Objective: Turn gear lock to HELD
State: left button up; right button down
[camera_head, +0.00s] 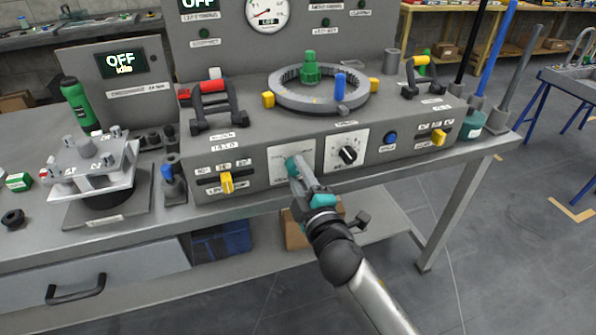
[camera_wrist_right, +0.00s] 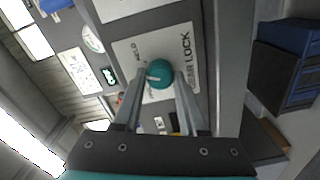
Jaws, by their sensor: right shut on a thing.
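The gear lock is a round teal knob (camera_wrist_right: 161,73) on a white plate (camera_wrist_right: 128,52) marked GEAR LOCK in the right wrist view. A pale pointer mark shows at the knob's left side. A label that seems to read HELD is at the plate's upper left; other lettering is too small to read. My right gripper (camera_wrist_right: 162,84) has its two fingers on either side of the knob, shut on it. In the head view the right gripper (camera_head: 297,174) is at the front panel, and its fingers cover much of the plate (camera_head: 279,153). My left gripper is not in view.
A black dial (camera_head: 348,155) on another white plate sits just right of the gear lock. A yellow lever (camera_head: 227,182) is to its left, a blue button (camera_head: 390,138) and a yellow switch (camera_head: 438,137) farther right. The grey ring (camera_head: 310,97) stands above on the chassis.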

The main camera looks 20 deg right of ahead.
aim_at(296, 171)
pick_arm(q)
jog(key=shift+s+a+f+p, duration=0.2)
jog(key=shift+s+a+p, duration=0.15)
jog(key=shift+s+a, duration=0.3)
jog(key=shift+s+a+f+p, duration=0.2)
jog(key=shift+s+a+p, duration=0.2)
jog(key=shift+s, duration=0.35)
pick_arm(e)
jog(key=shift+m, duration=1.9)
jog(key=shift+c, duration=2.2)
grip_release()
jog(key=shift+s, duration=0.5)
jog(key=s+p, duration=0.1)
jog(key=s, duration=0.2)
jog(key=shift+s, duration=0.35)
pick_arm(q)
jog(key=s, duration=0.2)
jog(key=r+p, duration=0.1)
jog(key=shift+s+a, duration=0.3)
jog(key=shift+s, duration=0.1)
pick_arm(e)
jog(key=s, duration=1)
jog(key=shift+s+d, duration=0.3)
